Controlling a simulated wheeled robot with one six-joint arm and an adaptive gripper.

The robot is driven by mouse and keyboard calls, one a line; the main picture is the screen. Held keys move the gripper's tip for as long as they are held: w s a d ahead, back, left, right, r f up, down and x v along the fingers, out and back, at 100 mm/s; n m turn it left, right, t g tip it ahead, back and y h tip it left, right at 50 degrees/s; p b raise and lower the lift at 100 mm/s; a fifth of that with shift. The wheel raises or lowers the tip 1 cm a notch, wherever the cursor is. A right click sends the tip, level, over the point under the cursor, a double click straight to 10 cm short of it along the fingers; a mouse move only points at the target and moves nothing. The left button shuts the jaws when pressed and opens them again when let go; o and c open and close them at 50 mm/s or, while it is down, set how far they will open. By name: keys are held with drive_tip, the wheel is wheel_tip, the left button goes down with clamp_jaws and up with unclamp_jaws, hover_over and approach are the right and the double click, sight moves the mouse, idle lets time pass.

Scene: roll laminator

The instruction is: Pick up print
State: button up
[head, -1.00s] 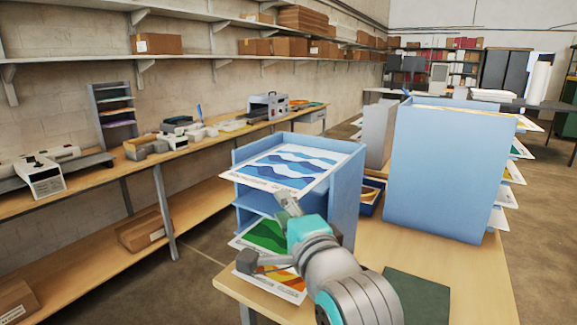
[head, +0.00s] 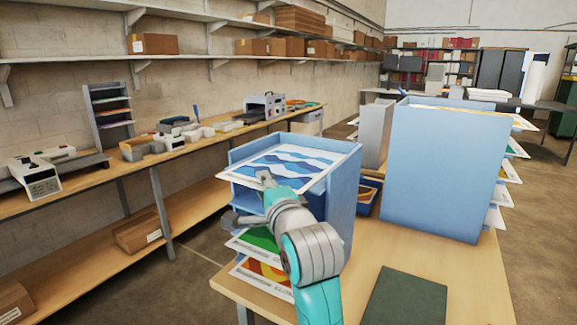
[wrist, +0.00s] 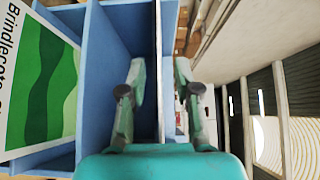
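The blue wave print (head: 290,163) lies on the top level of a blue sorter (head: 340,200), its front edge sticking out. My gripper (head: 252,199) is at that front edge, one finger above the print and the other below it. In the wrist view my gripper (wrist: 160,95) is open, with a thin edge-on sheet or shelf line between its fingers; I cannot tell whether they touch it. A green print (wrist: 42,85) shows on a lower level, also in the head view (head: 262,238). An orange-red print (head: 265,274) lies below it.
A second, taller blue sorter (head: 445,170) stands to the right, with prints sticking out of its far side. A dark green mat (head: 405,298) lies on the wooden table (head: 365,265). A long bench (head: 75,190) with machines runs along the left wall.

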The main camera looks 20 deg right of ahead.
clamp_jaws()
drive_tip(key=shift+r, duration=0.15)
